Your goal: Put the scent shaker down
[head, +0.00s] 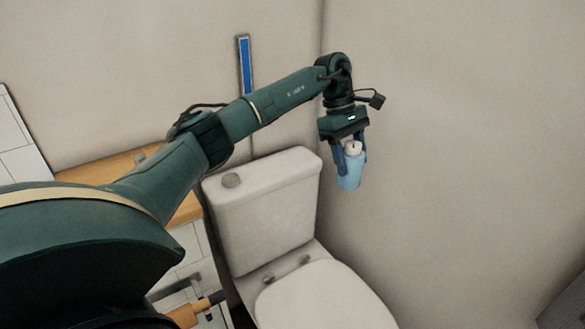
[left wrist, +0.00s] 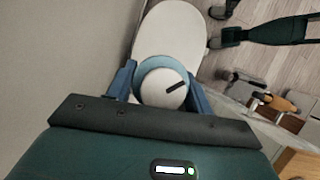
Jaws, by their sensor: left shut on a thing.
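The scent shaker (head: 349,176) is a light blue bottle with a white cap. My left gripper (head: 350,162) is shut on it and holds it upright with the fingers pointing down. In the head view it hangs in the air at the right end of the toilet tank, in front of the wall. In the left wrist view the shaker (left wrist: 163,84) is seen from above, its white cap with a dark slot between the two blue fingers (left wrist: 160,84).
A wooden counter (head: 105,168) is on the left, partly behind my arm. Plain walls meet behind the toilet.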

